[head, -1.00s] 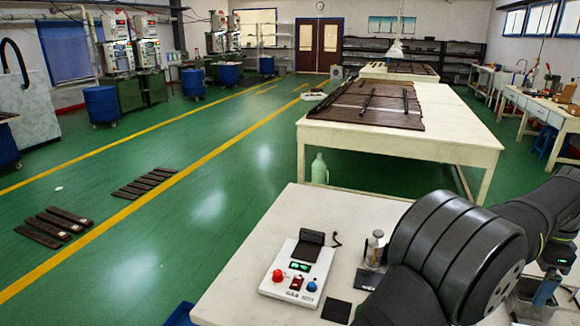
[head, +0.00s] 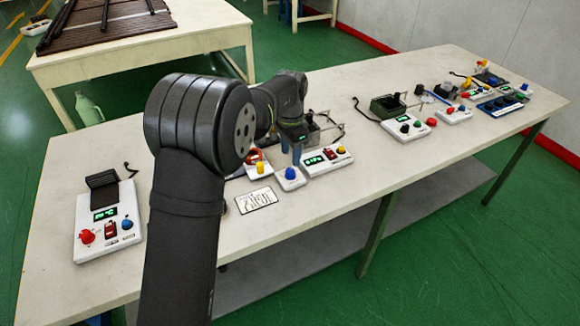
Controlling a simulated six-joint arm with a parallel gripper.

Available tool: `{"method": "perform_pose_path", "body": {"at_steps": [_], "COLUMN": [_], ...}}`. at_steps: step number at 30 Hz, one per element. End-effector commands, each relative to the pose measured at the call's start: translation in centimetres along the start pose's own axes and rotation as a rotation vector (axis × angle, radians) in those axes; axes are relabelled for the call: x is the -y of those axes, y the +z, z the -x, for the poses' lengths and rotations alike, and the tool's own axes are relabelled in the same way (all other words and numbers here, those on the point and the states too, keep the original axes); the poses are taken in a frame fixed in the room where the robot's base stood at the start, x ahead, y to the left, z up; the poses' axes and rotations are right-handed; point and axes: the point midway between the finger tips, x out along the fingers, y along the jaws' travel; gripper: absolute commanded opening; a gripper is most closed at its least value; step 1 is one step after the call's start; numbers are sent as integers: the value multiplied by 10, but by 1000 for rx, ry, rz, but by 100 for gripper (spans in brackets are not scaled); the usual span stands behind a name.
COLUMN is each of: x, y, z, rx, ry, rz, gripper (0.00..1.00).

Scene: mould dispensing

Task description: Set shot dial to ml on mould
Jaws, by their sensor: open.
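My gripper (head: 296,150) points down over the middle of the bench, partly hidden by my arm. It looks empty and open, close behind a small white box with a blue knob (head: 291,174). Beside it is a white unit (head: 318,168) with a green display, a red switch and a yellow knob. Another white box with a yellow knob (head: 260,168) sits to the left, partly behind my arm. I cannot tell which knob is the shot dial. No mould is clearly identifiable, and the display readings are too small to read.
A white device (head: 108,240) with a display, red and blue knobs stands on the bench's left. A printed card (head: 256,200) lies near the front edge. More dial units, including one with a dark green tray (head: 388,106), stand to the right. The bench's front strip (head: 330,205) is clear.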

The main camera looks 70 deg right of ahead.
Motion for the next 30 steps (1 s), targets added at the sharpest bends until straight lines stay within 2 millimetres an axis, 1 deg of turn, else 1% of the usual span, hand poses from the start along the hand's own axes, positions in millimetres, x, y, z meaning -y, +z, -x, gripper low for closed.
{"method": "perform_pose_path", "body": {"at_steps": [1, 3, 6, 9, 15, 22, 28, 29, 30], "x": [0, 0, 0, 0, 0, 0, 0, 0, 0], "y": [0, 0, 0, 0, 0, 0, 0, 0, 0], "z": [-12, -26, -41, -52, -62, -62, -62, -62, -62], "rx": [2, 2, 1, 1, 0, 0, 0, 0, -1], "ry": [2, 2, 1, 1, 0, 0, 0, 0, -1], "rz": [0, 0, 0, 0, 0, 0, 0, 0, 0], "gripper": [48, 48, 48, 48, 48, 48, 8, 3, 3]}}
